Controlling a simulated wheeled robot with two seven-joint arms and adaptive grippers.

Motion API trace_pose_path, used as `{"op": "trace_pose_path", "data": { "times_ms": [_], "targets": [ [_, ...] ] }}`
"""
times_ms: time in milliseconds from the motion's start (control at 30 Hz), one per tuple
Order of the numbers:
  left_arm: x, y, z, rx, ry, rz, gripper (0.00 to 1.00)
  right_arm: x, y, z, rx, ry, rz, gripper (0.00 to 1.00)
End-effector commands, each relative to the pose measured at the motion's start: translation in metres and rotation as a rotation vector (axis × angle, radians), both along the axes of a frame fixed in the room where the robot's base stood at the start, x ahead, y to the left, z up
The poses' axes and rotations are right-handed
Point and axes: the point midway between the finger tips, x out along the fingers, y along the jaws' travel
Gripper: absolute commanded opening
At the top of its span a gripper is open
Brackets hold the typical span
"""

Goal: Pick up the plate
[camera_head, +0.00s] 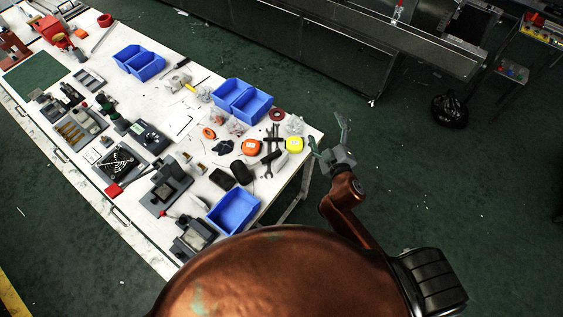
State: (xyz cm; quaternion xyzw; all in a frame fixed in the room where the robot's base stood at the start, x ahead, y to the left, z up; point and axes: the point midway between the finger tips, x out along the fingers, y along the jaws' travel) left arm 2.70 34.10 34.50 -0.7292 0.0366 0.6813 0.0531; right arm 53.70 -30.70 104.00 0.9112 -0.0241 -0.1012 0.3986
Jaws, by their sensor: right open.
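I cannot make out a plate for certain in the head view. The white workbench (190,125) is crowded with tools and parts, and a plate among them is not clear to pick out. A small dark red disc (277,114) lies flat near the bench's right end, behind the wrenches. My right gripper (329,133) is open and empty, just off the right end of the bench, beside its corner and over the green floor. My left gripper is not in view.
Blue bins (234,211) stand on the bench, with more behind (252,105). Orange (251,147) and yellow (294,144) tape measures lie near the right end. A black bag (449,110) sits on the floor by long metal machinery (340,45). The floor right of the bench is mostly clear.

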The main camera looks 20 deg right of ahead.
Motion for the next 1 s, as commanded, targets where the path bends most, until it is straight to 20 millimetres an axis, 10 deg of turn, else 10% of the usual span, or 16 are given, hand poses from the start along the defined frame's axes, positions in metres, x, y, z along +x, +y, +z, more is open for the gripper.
{"op": "trace_pose_path", "data": {
  "times_ms": [100, 200, 333, 433, 567, 700, 833, 1000],
  "targets": [
    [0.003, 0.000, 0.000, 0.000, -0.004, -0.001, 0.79, 0.036, 0.090, 0.083, -0.277, -0.287, 0.268, 0.82],
    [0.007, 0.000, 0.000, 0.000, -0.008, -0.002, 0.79, 0.034, 0.180, 0.118, -0.540, -0.489, 0.527, 0.82],
    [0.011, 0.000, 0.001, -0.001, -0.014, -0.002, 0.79, 0.007, 0.281, 0.099, -0.917, -0.664, 0.888, 0.82],
    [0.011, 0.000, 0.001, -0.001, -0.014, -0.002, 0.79, -0.012, 0.320, 0.039, -1.230, -0.702, 1.177, 0.82],
    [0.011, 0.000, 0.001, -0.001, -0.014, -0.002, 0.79, -0.012, 0.299, -0.057, -1.630, -0.597, 1.520, 0.82],
    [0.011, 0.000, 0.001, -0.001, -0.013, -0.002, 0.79, 0.010, 0.221, -0.128, -1.956, -0.341, 1.776, 0.82],
    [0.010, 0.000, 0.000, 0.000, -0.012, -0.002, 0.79, 0.028, 0.157, -0.152, -2.119, -0.119, 1.897, 0.82],
    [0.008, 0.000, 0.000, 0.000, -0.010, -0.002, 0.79, 0.037, 0.125, -0.164, -2.181, 0.003, 1.946, 0.82]
  ]
}}
